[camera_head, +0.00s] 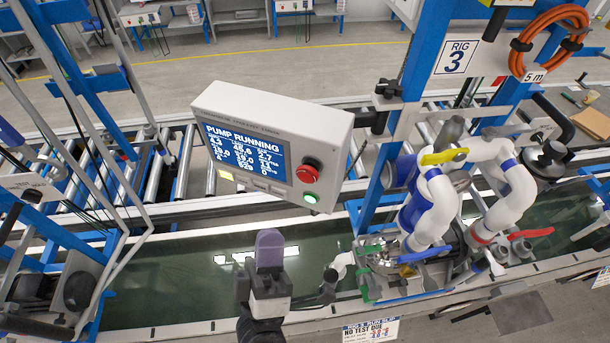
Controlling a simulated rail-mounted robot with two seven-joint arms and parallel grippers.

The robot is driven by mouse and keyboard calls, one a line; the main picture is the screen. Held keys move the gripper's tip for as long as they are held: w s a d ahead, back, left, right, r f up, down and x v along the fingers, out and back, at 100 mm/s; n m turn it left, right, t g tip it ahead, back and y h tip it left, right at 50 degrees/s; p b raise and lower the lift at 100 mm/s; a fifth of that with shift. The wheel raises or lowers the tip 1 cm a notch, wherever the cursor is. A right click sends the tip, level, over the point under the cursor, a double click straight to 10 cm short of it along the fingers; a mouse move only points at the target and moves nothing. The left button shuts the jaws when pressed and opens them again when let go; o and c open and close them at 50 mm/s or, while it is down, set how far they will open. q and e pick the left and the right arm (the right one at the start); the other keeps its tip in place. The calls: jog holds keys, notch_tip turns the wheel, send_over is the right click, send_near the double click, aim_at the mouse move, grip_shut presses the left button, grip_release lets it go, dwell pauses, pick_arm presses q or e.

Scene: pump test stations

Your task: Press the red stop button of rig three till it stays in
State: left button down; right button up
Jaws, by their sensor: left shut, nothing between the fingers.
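The red stop button (308,171) sits on the right part of the front of a light grey control box (275,125). It stands out from a dark collar, and nothing touches it. The box's blue screen (243,154) reads "PUMP RUNNING" above rows of figures. A green button (311,198) below the red one looks lit. My left gripper (269,240) is shut and empty, pointing up, below the box and left of the red button, apart from both. My right gripper is not in view.
White and blue pipework (430,205) with yellow, red, green and blue handles stands right of the box. A long water trough (190,275) runs below. A coiled orange hose (550,40) hangs at upper right. The space between my left gripper and the box looks clear.

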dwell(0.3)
pick_arm(q)
jog(key=w+d+b, duration=0.1)
jog(key=w+d, duration=0.3)
jog(key=w, duration=0.3)
jog(key=shift+w+b, duration=0.4)
jog(key=shift+w+d, duration=0.35)
jog(key=shift+w, duration=0.45)
dwell(2.9)
jog(key=shift+s+a, duration=0.1)
jog(key=shift+s, duration=0.05)
jog(key=shift+s+a+p, duration=0.3)
jog(key=shift+s, duration=0.35)
jog(key=shift+s+a+p, duration=0.25)
jog(key=shift+s+a, duration=0.1)
jog(key=shift+s, duration=0.4)
jog(key=shift+s+a+p, duration=0.25)
jog(key=shift+s+a, duration=0.15)
jog(key=shift+s, duration=0.3)
jog(key=shift+s+a+p, duration=0.25)
jog(key=shift+s+a, duration=0.1)
jog(key=shift+s, duration=0.4)
